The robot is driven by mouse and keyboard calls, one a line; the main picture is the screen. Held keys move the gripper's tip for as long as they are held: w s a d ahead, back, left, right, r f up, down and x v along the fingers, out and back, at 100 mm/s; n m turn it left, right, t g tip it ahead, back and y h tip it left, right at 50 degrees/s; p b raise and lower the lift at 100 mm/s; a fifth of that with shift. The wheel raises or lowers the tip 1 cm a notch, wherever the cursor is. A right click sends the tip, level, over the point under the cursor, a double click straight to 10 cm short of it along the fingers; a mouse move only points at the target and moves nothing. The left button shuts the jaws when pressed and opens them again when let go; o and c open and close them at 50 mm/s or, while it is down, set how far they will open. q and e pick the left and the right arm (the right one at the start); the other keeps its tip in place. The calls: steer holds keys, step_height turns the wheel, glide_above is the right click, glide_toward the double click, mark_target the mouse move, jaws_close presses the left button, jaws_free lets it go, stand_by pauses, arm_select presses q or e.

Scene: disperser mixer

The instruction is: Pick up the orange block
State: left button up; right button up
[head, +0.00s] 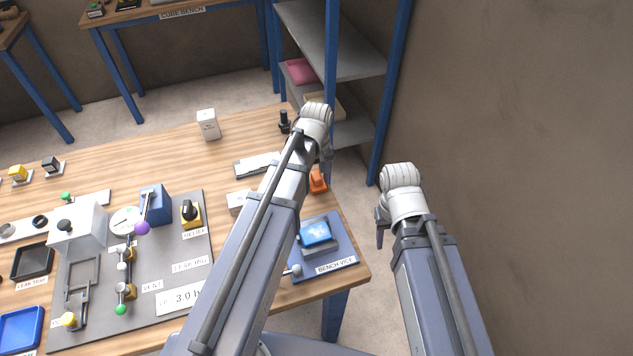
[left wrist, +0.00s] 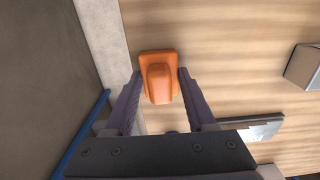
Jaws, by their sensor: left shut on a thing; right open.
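The orange block (head: 318,184) sits near the right edge of the wooden bench, just beyond the blue bench vice. In the left wrist view the orange block (left wrist: 159,80) shows a wide base with a narrower raised part. My left gripper (head: 322,172) is directly over it, and in the left wrist view its two fingers (left wrist: 158,82) lie on either side, shut on the block. The block appears at bench height; any lift is too small to tell. My right gripper (head: 381,228) is open and empty, off the bench's right side.
The bench vice (head: 318,236) with a blue top stands nearer me. A grey plate (head: 256,165) and a small black-topped item (head: 285,122) lie left of and beyond my left gripper. A blue-framed shelf (head: 330,60) stands behind the bench. The wall is at right.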

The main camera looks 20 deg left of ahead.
mark_target(317, 175)
arm_select(q)
jaws_close()
steer(key=shift+r, duration=0.1)
step_height(317, 175, up, 10)
steer(key=p, duration=1)
steer(key=shift+o, duration=0.9)
jaws_free()
steer(key=c, duration=0.6)
